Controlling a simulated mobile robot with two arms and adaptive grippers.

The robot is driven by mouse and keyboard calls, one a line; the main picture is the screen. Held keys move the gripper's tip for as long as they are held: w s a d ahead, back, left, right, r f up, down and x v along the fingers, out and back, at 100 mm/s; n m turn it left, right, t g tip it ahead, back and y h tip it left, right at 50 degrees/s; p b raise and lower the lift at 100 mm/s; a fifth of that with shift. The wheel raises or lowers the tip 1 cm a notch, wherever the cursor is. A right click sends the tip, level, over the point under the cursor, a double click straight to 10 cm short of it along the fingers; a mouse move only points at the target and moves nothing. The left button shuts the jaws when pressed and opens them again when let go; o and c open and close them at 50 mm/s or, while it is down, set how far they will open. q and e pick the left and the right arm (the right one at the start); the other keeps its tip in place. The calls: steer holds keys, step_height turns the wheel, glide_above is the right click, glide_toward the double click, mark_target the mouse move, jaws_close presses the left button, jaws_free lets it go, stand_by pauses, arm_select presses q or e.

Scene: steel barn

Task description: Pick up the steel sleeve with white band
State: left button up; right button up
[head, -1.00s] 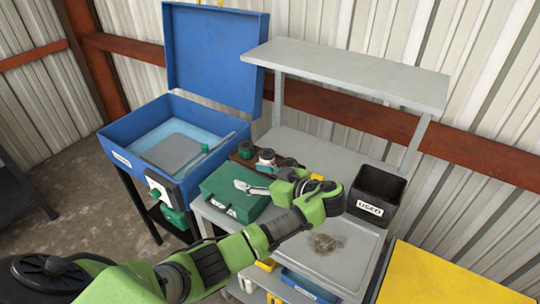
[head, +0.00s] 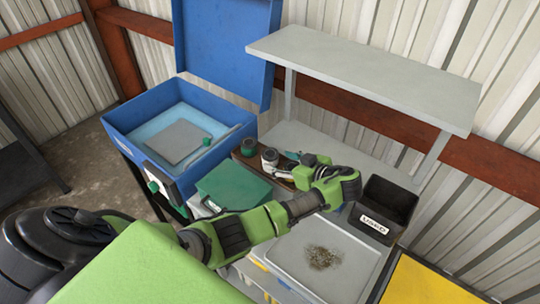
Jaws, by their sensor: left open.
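A small round steel-coloured piece with a pale band (head: 269,158) stands in a brown wooden holder on the grey bench. It looks like the steel sleeve with white band, but it is too small to be certain. My left gripper (head: 284,173) is open and reaches in from the right, its fingers close beside that piece at the holder. I cannot tell whether they touch it. The gripper and wrist hide the right part of the holder. My right gripper is not in view.
A dark green-topped piece (head: 248,147) stands left in the holder. A green case (head: 232,187) lies in front. A blue parts washer (head: 125,120) is left, a black bin marked USED (head: 394,204) right. A grey shelf (head: 365,75) overhangs the bench. A grey tray (head: 350,265) holds debris.

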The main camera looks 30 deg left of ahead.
mark_target(274, 156)
arm_select(q)
steer(key=shift+w+a+f, duration=0.2)
steer(key=shift+a+f, duration=0.05)
steer(key=shift+a, duration=0.2)
steer(key=shift+w+a+f, duration=0.1)
steer(key=shift+w+f, duration=0.05)
steer(key=shift+w+a+f+p, duration=0.1)
steer(key=shift+w+a+p, duration=0.15)
steer(key=shift+a+p, duration=0.25)
steer(key=shift+w+a+f+p, duration=0.1)
steer(key=shift+w+a+p, duration=0.1)
steer(key=shift+a+p, duration=0.3)
steer(key=shift+x, duration=1.2)
steer(key=shift+a+f, duration=0.15)
steer(key=shift+f, duration=0.1)
steer(key=shift+w+f, duration=0.1)
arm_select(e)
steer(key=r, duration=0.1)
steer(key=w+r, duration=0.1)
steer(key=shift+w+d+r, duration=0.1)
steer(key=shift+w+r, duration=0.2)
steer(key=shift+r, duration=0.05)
arm_select(q)
steer(key=c, duration=1.4)
